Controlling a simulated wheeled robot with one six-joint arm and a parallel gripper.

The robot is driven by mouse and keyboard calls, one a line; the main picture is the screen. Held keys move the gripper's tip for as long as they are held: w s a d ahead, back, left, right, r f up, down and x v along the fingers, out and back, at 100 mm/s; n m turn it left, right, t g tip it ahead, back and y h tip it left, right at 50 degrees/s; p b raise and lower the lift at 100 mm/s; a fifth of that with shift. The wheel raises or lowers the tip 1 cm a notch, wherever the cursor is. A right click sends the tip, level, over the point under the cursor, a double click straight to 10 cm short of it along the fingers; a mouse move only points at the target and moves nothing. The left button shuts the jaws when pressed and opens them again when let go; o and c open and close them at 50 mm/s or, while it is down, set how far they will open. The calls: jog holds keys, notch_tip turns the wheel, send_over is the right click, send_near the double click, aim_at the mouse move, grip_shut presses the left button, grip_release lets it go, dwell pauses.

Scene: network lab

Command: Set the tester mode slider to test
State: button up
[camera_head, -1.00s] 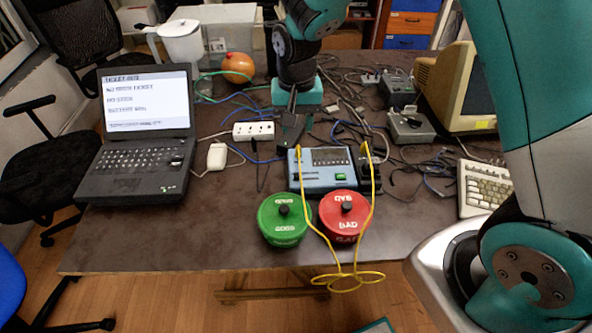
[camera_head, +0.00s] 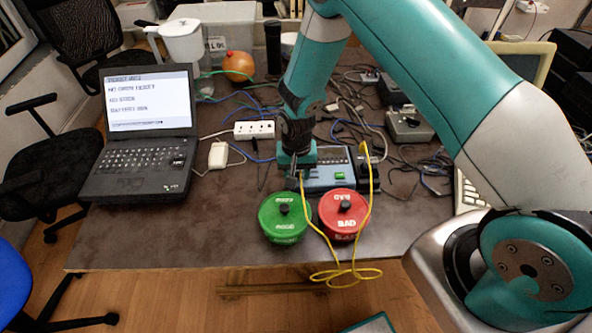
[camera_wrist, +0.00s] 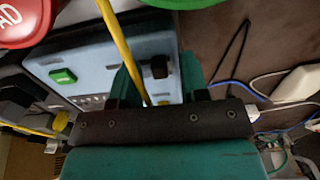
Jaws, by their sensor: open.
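The light-blue tester (camera_head: 330,181) sits on the table with a green button (camera_wrist: 63,75). It fills the upper left of the wrist view (camera_wrist: 105,62). A small black knob (camera_wrist: 158,69), which looks like the mode slider, stands near its edge; I cannot read its setting. My gripper (camera_wrist: 159,78) is open, its teal fingers on either side of the knob in the picture; contact cannot be told. In the head view my gripper (camera_head: 298,168) is over the tester's left part and hides it. A yellow cable (camera_wrist: 118,45) runs close by the left finger.
The green bin (camera_head: 284,221) and the red bin (camera_head: 343,217) stand in front of the tester. The yellow cable loops over the table's front edge. A laptop (camera_head: 141,145) is at the left, a white power strip (camera_head: 254,130) behind, loose cables at the right.

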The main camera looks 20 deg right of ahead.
grip_shut()
jog(key=shift+s+d, duration=0.2)
jog(key=shift+d, duration=0.45)
jog(key=shift+s+d, duration=0.2)
jog(key=shift+d, duration=0.4)
grip_release()
jog(key=shift+r, duration=0.1)
notch_tip(320, 180, up, 17)
jog(key=b, duration=0.2)
jog(key=shift+r, duration=0.1)
